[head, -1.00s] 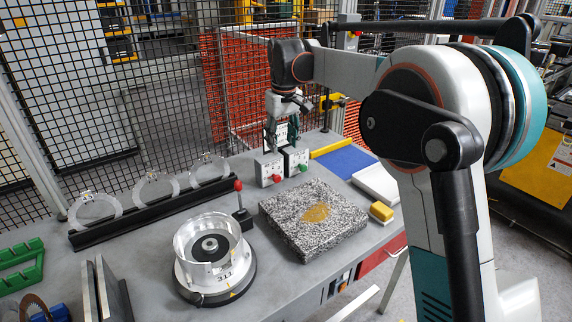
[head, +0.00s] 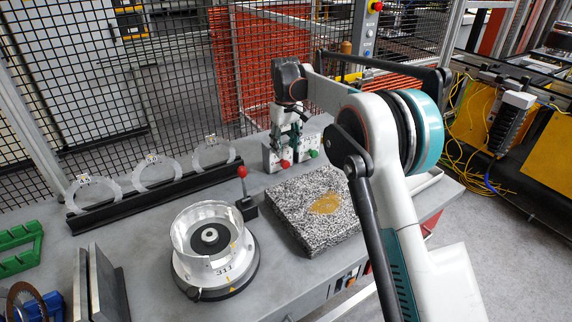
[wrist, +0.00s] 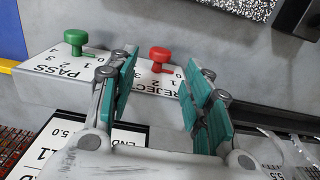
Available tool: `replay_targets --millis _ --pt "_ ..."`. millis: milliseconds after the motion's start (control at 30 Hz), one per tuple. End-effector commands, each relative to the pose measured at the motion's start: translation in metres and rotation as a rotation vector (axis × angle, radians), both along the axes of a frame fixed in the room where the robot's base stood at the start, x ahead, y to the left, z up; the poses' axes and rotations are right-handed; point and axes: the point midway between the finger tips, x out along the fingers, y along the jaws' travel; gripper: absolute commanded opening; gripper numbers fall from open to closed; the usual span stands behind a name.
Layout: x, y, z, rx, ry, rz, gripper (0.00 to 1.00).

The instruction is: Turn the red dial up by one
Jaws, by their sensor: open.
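The red dial (head: 284,164) is a red knob on the front of a grey box at the back of the bench. In the wrist view the red dial (wrist: 160,56) stands on a white REJECT face (wrist: 163,84) with printed numbers. My gripper (wrist: 160,68) is open, its teal fingers apart, with the red dial seen between and just beyond the tips. I see no contact. Which number the dial points to is too small to tell.
A green dial (wrist: 75,38) on a white PASS face (wrist: 62,68) is close beside the red one. A speckled stone block (head: 300,222), a red-knobbed lever (head: 242,172) and a round metal fixture (head: 208,245) stand in front. A mesh fence (head: 180,90) runs behind.

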Motion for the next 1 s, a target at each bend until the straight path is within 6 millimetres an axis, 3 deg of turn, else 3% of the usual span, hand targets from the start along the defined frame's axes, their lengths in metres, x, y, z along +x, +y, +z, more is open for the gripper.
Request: replay_targets --millis 100,300,500,767,967,1000 --pt "0.000 0.000 -0.026 0.000 0.000 0.000 0.45" --pt "0.000 0.000 -0.053 0.000 0.000 0.000 0.45" --pt "0.000 0.000 -0.064 0.000 0.000 0.000 0.45" --pt "0.000 0.000 -0.064 0.000 0.000 0.000 0.45" --pt "0.000 0.000 -0.064 0.000 0.000 0.000 0.04" --pt "0.000 0.000 -0.064 0.000 0.000 0.000 0.02"
